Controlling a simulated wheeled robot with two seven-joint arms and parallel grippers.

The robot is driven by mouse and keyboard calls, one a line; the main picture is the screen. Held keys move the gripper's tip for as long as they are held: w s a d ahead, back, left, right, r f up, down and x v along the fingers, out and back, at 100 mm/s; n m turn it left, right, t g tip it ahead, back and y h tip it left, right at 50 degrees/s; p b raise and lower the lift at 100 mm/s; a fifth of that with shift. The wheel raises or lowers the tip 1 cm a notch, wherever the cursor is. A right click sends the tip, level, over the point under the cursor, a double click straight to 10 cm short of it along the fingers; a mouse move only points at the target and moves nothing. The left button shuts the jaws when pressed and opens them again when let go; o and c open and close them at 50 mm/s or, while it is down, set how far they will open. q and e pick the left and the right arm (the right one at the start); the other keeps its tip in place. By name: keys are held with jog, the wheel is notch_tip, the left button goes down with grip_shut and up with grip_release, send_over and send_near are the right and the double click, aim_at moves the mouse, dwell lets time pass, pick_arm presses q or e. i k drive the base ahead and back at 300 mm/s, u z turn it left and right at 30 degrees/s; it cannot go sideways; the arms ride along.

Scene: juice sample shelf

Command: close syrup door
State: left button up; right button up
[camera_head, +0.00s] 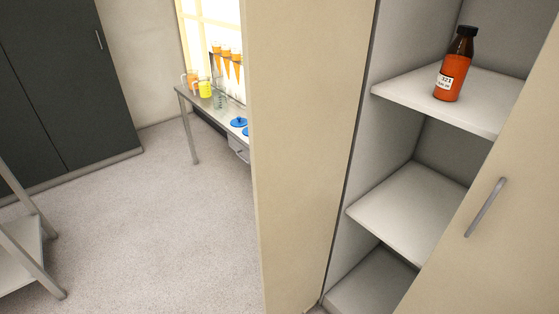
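A tall cabinet stands on the right with its inside exposed. A beige door panel (305,150) stands swung open at the left of the opening, and no handle shows on its visible face. A second beige door panel (520,170) with a metal handle (485,207) covers the right part of the cabinet and looks closed. A brown-orange bottle (454,75) with a black cap and a white label, reading about "321", stands upright on the upper shelf (405,90). Neither of my grippers is in view.
A middle shelf (395,205) is empty. A table (190,97) with orange cones, cups and blue discs stands behind the open panel. A dark cabinet (70,70) is at far left, and a metal rack (25,250) at lower left. The floor (170,220) between is clear.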

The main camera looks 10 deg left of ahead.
aim_at(305, 61)
jog(key=u, duration=1.75)
jog(key=i, duration=1.95)
jog(key=z, duration=2.7)
